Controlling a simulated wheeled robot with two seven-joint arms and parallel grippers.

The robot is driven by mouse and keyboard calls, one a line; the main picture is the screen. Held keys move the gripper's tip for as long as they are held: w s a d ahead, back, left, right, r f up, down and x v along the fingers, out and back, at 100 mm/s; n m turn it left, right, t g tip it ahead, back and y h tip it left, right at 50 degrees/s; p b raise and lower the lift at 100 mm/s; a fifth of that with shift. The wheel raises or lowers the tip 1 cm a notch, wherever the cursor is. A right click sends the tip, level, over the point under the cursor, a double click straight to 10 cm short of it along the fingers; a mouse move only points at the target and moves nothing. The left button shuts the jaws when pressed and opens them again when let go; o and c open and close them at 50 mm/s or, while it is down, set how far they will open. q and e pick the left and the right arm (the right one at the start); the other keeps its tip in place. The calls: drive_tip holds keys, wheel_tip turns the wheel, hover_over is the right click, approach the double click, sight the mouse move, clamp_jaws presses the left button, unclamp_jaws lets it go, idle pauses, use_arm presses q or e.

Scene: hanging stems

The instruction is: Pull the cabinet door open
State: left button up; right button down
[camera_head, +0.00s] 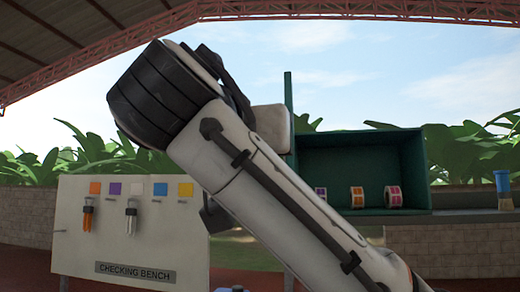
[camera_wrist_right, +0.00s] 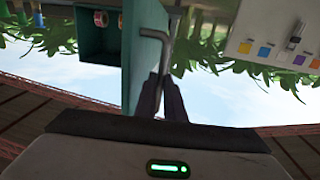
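The green cabinet (camera_head: 345,143) stands in the right half of the head view with its inside exposed. Its door (camera_head: 289,95) shows nearly edge-on at the cabinet's left side, swung outward. In the right wrist view, which is upside down, the teal door (camera_wrist_right: 146,55) carries a grey bent handle (camera_wrist_right: 172,50). My right gripper (camera_wrist_right: 161,90) has its dark fingers close together around the end of that handle and looks shut on it. In the head view my arm covers this gripper and the door's lower part. My left gripper is in neither view.
Several tape rolls (camera_head: 357,197) stand in the cabinet. A checking bench board (camera_head: 135,235) with coloured squares and tubes stands at the left. A blue-topped brush (camera_head: 503,188) stands on the ledge at the right. My large white arm crosses the middle of the head view.

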drive_tip(key=c, duration=2)
unclamp_jaws()
drive_tip(key=shift+w+d+r, duration=0.15)
drive_tip(key=shift+w+d, duration=0.1)
drive_tip(key=shift+d, duration=0.05)
drive_tip(key=shift+o, duration=0.8)
drive_tip(key=shift+w, duration=0.2)
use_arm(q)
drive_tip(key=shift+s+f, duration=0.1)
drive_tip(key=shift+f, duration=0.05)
use_arm(e)
drive_tip(key=shift+s+a, duration=0.15)
